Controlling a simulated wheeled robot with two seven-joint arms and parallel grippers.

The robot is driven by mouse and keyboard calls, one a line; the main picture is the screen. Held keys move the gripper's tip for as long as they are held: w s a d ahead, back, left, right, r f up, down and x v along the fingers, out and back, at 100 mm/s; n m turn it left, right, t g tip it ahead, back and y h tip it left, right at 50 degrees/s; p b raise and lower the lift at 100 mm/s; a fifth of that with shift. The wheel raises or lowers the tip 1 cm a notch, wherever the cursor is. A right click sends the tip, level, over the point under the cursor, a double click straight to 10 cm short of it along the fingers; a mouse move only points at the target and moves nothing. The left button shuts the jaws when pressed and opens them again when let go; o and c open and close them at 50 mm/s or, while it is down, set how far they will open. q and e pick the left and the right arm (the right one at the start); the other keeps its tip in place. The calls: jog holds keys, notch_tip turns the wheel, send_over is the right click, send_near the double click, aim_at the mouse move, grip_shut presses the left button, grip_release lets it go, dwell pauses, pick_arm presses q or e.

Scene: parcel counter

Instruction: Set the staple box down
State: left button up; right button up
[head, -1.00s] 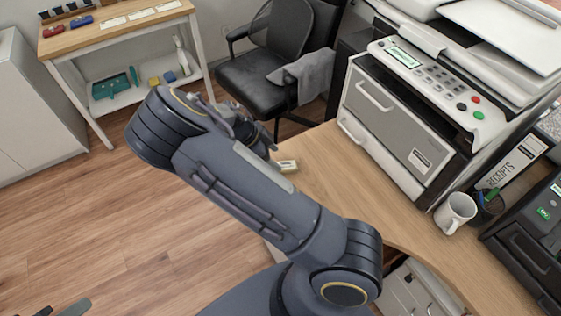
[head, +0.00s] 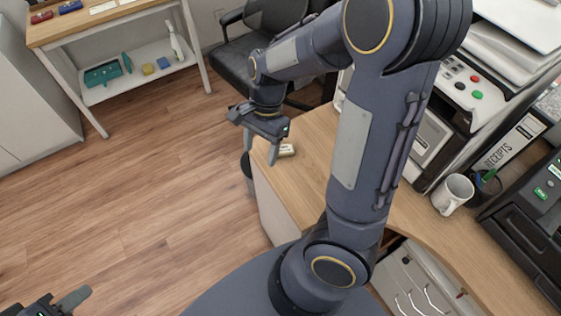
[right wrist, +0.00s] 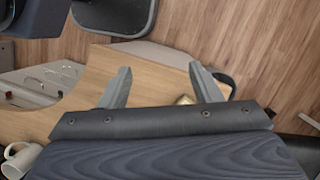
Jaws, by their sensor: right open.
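The staple box (head: 287,150), small and pale, lies on the wooden desk (head: 312,180) near its far left corner. It also shows in the right wrist view (right wrist: 184,100), partly hidden, close to the right-hand finger. My right gripper (head: 260,157) is open and points down at the desk's corner, just left of the box in the head view. Its two fingers (right wrist: 160,70) stand apart with nothing held between them. My left gripper (head: 62,301) is only partly in view at the bottom left, and its opening is unclear.
A printer (head: 432,140), white mug (head: 453,193), pen cup (head: 487,183) and receipts binder (head: 513,145) stand along the desk's right side. An office chair (head: 225,68) is behind the desk. A shelf table (head: 100,27) stands at the back left. The floor between is clear.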

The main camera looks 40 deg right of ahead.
jog(key=s+a+r+n+t, duration=0.3)
jog(key=s+r+n+t, duration=0.4)
jog(key=s+r+n, duration=0.3)
jog(key=s+n, duration=0.2)
jog(key=n, duration=0.1)
jog(key=shift+y, duration=0.3)
